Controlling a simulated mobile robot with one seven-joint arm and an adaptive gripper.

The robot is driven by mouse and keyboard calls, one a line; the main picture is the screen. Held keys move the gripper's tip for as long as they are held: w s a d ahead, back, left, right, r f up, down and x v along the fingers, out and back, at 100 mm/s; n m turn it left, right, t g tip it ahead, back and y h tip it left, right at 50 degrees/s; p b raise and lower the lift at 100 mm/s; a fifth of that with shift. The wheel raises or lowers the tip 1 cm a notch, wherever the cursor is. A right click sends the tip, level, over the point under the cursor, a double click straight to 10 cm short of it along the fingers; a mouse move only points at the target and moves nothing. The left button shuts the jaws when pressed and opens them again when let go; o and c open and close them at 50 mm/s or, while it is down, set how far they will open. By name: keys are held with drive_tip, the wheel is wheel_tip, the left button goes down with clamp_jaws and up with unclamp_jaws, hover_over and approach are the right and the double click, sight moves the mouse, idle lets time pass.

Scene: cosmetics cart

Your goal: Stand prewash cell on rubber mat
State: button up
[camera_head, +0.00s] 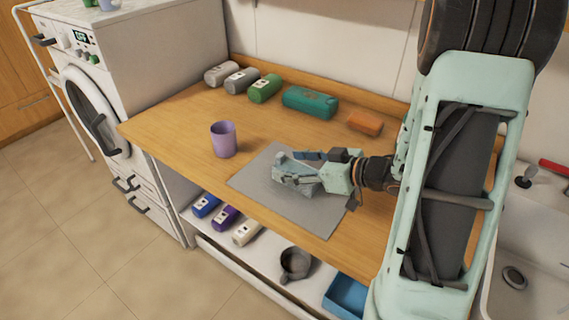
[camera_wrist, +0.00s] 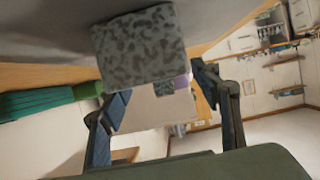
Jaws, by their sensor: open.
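A speckled grey-blue block, which I take to be the prewash cell (camera_head: 287,173), rests on the grey rubber mat (camera_head: 258,187). Whether it stands on its intended end I cannot tell. My gripper (camera_head: 306,166) is low over the mat, reaching in from the right, with its fingers at the block and partly covering it. In the wrist view the block (camera_wrist: 140,48) shows large, against the mat (camera_wrist: 50,45) at the top. My open gripper (camera_wrist: 162,98) has its fingers spread wide, with a clear gap between them. Finger contact with the block cannot be told.
A purple cup (camera_head: 223,139) stands left of the mat. Several packs, including a teal one (camera_head: 310,103), and an orange block (camera_head: 365,123) line the back. A lower shelf holds bottles, a grey mug (camera_head: 295,263) and a blue bin (camera_head: 345,298). A sink (camera_head: 530,240) is at right.

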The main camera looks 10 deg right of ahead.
drive_tip(key=v, duration=0.9)
drive_tip(key=shift+s+d+p, duration=0.1)
drive_tip(key=shift+s+p, duration=0.05)
drive_tip(key=shift+p, duration=0.2)
